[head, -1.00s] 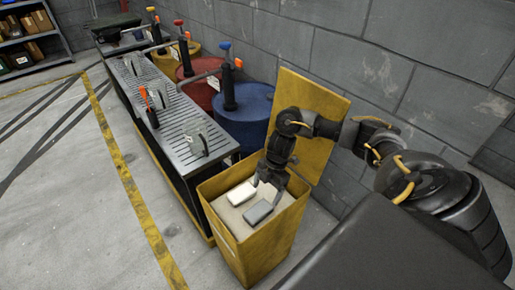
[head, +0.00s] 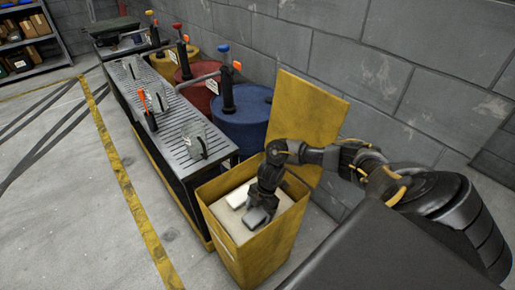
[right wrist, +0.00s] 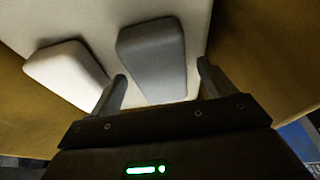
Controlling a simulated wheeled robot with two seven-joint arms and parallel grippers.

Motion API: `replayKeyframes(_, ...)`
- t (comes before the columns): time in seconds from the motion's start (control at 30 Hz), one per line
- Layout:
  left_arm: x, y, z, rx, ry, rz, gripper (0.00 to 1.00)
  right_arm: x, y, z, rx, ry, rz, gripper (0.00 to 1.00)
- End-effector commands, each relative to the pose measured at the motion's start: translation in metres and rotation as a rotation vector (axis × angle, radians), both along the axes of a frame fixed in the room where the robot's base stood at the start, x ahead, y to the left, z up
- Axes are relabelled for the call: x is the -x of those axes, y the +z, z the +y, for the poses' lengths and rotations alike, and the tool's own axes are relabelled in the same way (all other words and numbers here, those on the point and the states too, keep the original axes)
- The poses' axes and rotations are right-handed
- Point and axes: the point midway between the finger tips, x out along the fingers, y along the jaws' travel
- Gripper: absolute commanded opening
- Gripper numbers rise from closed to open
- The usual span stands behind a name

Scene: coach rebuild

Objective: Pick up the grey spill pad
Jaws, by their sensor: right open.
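The grey spill pad (right wrist: 153,58) lies on a pale surface inside the yellow bin (head: 262,245). In the head view the pad (head: 256,216) is partly hidden by my right gripper (head: 260,208). My right gripper is open and empty, pointing down into the bin. In the right wrist view its two fingers (right wrist: 160,85) stand to either side of the pad's near end, with the pad between them. A white pad (right wrist: 68,70) lies to the left of the grey one; in the head view it is at the bin's left side (head: 238,198). My left gripper is not in view.
The bin's yellow lid (head: 300,115) stands open at its back. A blue drum (head: 243,125) and other drums stand by the grey block wall.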

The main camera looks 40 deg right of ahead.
Motion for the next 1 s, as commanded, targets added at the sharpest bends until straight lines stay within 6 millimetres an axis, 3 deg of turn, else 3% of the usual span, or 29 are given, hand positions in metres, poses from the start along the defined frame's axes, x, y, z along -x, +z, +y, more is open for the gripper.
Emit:
replayKeyframes(0.17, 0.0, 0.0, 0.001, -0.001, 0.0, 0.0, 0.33, 0.0, 0.0, 0.0, 0.0, 0.0, 0.0, 0.79)
replayKeyframes(0.5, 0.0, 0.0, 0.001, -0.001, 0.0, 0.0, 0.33, 0.0, 0.0, 0.0, 0.0, 0.0, 0.001, 0.35)
replayKeyframes(0.77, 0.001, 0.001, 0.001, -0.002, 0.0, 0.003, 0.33, 0.0, 0.003, 0.0, 0.0, 0.0, 0.0, 0.34)
replayKeyframes(1.0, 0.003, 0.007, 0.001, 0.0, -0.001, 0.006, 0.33, -0.001, 0.042, 0.0, -0.001, 0.002, -0.005, 0.34)
